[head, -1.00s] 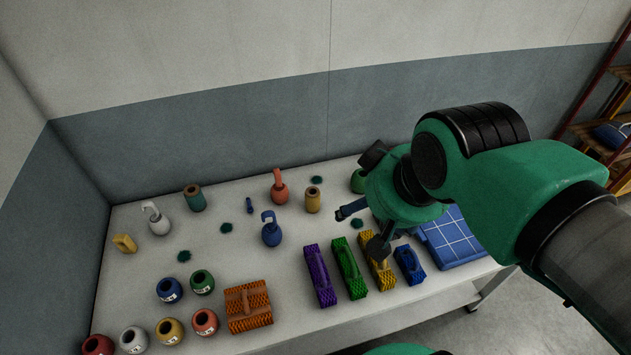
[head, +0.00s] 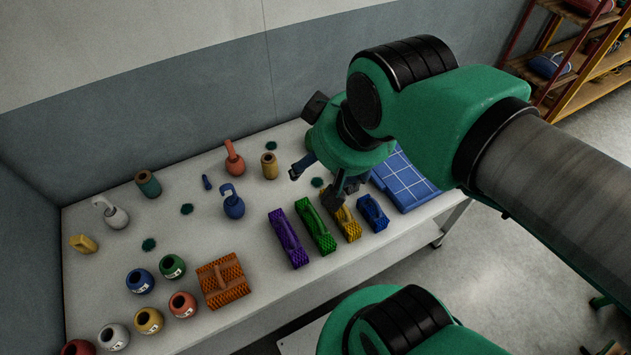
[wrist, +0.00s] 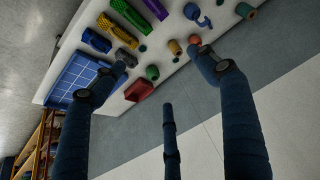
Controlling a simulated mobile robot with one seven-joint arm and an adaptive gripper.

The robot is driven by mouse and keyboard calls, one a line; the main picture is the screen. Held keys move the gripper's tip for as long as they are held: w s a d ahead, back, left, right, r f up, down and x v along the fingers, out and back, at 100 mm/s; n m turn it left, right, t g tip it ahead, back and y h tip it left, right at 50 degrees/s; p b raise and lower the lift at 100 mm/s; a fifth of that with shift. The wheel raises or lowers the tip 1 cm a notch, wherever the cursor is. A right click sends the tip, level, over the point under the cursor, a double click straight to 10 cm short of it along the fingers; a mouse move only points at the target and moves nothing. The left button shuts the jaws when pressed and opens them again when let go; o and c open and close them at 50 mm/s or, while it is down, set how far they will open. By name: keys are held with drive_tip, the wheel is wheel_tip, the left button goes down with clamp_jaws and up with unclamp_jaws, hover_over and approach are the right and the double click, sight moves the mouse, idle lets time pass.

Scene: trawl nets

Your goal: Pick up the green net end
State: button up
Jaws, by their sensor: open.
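The green net end (head: 315,226) is a green, net-textured block with a handle, lying on the white table between a purple and a yellow block. It shows near the top of the wrist view (wrist: 128,16). My gripper (head: 320,181) is open and empty, its dark blue fingers spread above the table. In the head view it appears just behind the green and yellow blocks, apart from the green one. In the wrist view the fingers (wrist: 160,55) reach up toward the table, and the green block lies beyond their tips.
Purple (head: 289,238), yellow (head: 350,226) and blue (head: 373,212) blocks stand close beside the green one. A blue gridded tray (head: 407,180) is at right, an orange block (head: 223,281) at left. Several numbered pots and bottles stand farther left. A wall runs behind; shelves (head: 560,75) stand at right.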

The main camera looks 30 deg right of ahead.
idle(0.3)
drive_tip(key=c, duration=0.7)
drive_tip(key=shift+o, duration=0.2)
drive_tip(key=w+d+f+n+g, duration=0.1)
drive_tip(key=w+d+f+g, duration=0.3)
drive_tip(key=w, duration=0.6)
drive_tip(key=w+d+f+n+t, duration=0.1)
drive_tip(key=w+d+f+n, duration=0.1)
drive_tip(key=w+f, duration=0.6)
drive_tip(key=w+d+f+g, duration=0.1)
drive_tip(key=w+d+f, duration=0.2)
drive_tip(key=f, duration=0.5)
drive_tip(key=w+d+f+n+p, duration=0.1)
drive_tip(key=w+d+f, duration=0.2)
drive_tip(key=w+f, duration=0.2)
drive_tip(key=w+d+f+n+g, duration=0.1)
drive_tip(key=w+d+f, duration=0.2)
drive_tip(key=f, duration=0.7)
drive_tip(key=shift+w+f+g+p, duration=0.3)
drive_tip(key=shift+w+f+p, duration=0.1)
drive_tip(key=shift+w, duration=0.1)
